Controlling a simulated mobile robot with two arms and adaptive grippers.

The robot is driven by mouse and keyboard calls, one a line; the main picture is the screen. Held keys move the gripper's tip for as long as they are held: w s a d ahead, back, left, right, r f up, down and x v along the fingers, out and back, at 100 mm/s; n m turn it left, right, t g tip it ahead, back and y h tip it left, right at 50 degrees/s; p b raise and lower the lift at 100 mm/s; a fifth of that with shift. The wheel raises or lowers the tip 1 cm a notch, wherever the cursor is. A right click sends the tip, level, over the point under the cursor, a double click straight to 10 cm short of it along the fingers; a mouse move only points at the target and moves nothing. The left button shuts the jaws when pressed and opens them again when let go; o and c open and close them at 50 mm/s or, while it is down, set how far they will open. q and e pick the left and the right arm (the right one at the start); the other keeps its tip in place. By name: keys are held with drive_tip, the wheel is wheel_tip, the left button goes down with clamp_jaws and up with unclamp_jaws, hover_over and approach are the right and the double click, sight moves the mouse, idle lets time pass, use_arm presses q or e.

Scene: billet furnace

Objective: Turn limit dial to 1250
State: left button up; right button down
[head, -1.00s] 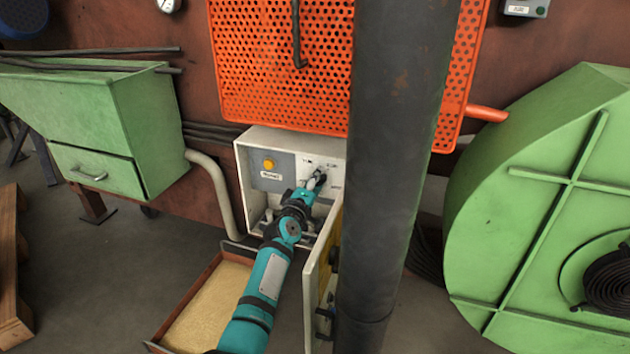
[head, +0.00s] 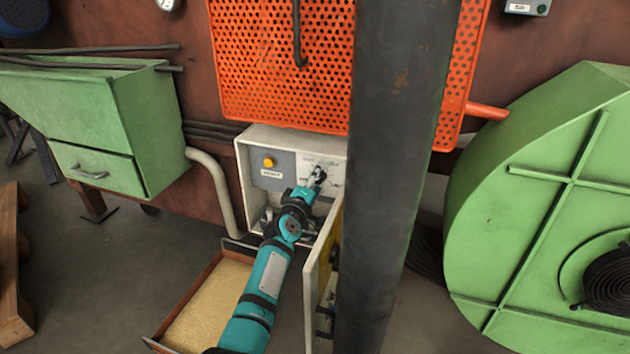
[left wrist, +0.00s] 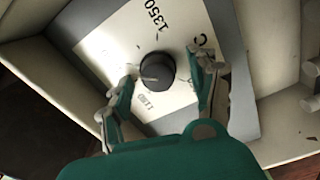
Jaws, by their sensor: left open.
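The limit dial (left wrist: 157,72) is a dark round knob on a light plate in the left wrist view. The plate carries printed numbers; "1350" reads clearly above the dial, and another number below is hard to read. A pale mark shows on the knob's left side. My left gripper (left wrist: 168,85) is open, with one finger on each side of the knob; gaps show and I cannot tell whether either finger touches it. In the head view the left gripper (head: 318,176) reaches into the control box (head: 242,170) and covers most of the dial. My right gripper is not in view.
The box's open door (head: 318,262) stands close to the right of my left arm. A thick dark pipe (head: 390,180) rises right of it. An orange perforated guard (head: 280,70) hangs above. A sand tray (head: 210,310) lies below. A yellow button (head: 268,162) is on the panel's left.

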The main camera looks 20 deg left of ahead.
use_arm(q)
drive_tip(key=s, duration=1.2)
drive_tip(key=shift+a, duration=0.2)
